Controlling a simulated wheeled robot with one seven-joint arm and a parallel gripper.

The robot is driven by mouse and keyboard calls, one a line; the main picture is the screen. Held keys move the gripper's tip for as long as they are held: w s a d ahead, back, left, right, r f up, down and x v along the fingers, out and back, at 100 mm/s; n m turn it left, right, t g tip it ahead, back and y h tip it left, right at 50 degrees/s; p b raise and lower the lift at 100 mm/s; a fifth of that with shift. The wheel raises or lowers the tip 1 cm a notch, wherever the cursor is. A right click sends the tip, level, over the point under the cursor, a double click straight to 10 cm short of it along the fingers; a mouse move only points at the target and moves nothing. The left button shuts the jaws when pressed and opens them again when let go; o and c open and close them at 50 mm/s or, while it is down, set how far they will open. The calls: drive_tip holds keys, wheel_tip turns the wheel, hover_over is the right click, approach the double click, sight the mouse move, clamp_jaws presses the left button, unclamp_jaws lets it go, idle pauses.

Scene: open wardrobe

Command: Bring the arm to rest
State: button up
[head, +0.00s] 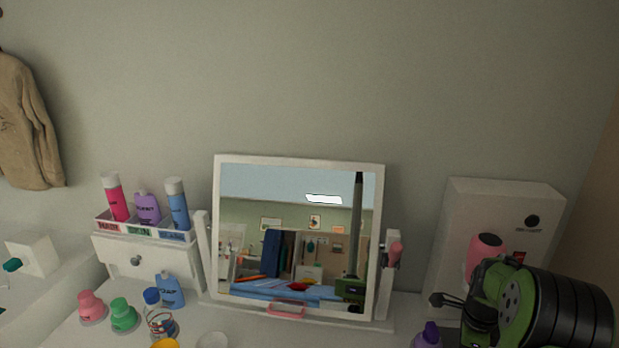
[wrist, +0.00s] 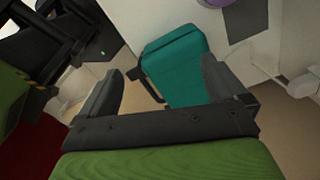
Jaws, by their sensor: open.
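My arm (head: 555,312), green and black, is folded at the lower right of the head view, in front of the white box. My gripper (wrist: 162,66) shows in the wrist view with its two dark fingers spread apart and nothing between them. Beyond the fingers is a teal case (wrist: 178,68) with a dark handle. The fingers overlap it in the picture; I see no grip on it.
A white-framed mirror (head: 222,230) stands on the white dresser top. Left of it are a bottle rack (head: 140,232) and several small bottles, including a blue one (head: 170,291). A white box (head: 455,225) stands behind my arm. A purple-capped bottle (head: 428,335) is close to it.

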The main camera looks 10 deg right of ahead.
drive_tip(key=s+a+r+n+t, duration=0.1)
drive_tip(key=s+a+r+n, duration=0.1)
drive_tip(key=a+r+n, duration=0.4)
drive_tip(key=s+a+r+n+t, duration=0.1)
drive_tip(key=s+a+r+n, duration=0.25)
drive_tip(key=a+r, duration=0.4)
drive_tip(key=s+a+r+n+t, duration=0.1)
drive_tip(key=s+a+r+n, duration=0.1)
drive_tip(key=s+a+n, duration=0.3)
drive_tip(key=s+a+r+n+t, duration=0.2)
drive_tip(key=s+a+n, duration=0.3)
drive_tip(key=s+n, duration=0.4)
drive_tip(key=shift+s+a+r+n, duration=0.25)
drive_tip(key=shift+s+a+n, duration=0.15)
drive_tip(key=shift+n, duration=0.25)
